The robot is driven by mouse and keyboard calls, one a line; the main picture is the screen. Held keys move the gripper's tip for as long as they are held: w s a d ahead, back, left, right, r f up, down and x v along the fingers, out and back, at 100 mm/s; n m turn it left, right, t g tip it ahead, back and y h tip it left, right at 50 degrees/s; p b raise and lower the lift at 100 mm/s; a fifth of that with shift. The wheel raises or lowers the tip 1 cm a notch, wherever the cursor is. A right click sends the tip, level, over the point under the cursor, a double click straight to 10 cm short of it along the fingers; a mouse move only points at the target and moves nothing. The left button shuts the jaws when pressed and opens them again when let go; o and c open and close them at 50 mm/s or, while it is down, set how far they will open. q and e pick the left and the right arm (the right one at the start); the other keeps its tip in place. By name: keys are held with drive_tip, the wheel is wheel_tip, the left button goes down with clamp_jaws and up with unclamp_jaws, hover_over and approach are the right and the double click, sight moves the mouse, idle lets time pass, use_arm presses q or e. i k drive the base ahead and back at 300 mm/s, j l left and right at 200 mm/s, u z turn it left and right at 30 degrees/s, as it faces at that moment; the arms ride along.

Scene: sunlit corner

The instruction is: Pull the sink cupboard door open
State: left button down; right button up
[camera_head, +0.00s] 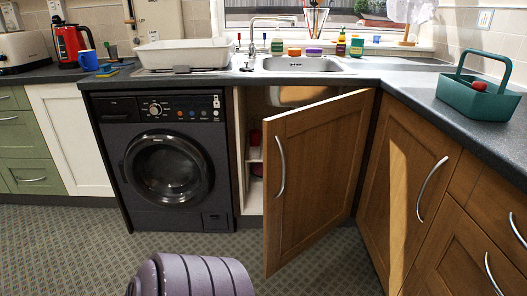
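The brown wooden sink cupboard door (325,175) stands partly open under the sink (303,64). It is hinged at its right side, and its left edge swings out towards me over the floor. Its curved metal handle (280,167) is near that free edge, with nothing holding it. Through the gap on the left I see a pale shelf (254,153) and small red items (256,138). The rest of the inside is hidden behind the door. Neither of my grippers is in view.
A black washing machine (163,160) stands left of the cupboard. Another brown door (407,185) with a handle is close on the right. A green caddy (475,96) sits on the right counter. Patterned floor (70,250) is clear at the left.

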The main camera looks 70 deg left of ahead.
sight(313, 154)
drive_tip(key=k+j, duration=0.1)
drive_tip(key=j, duration=0.4)
drive_tip(key=k+j, duration=0.1)
drive_tip(key=j, duration=0.4)
drive_tip(key=k+j, duration=0.1)
drive_tip(key=j, duration=0.4)
drive_tip(key=k+j, duration=0.1)
drive_tip(key=j, duration=0.85)
drive_tip(key=k+j+z, duration=0.1)
drive_tip(key=j, duration=0.4)
drive_tip(key=k, duration=0.05)
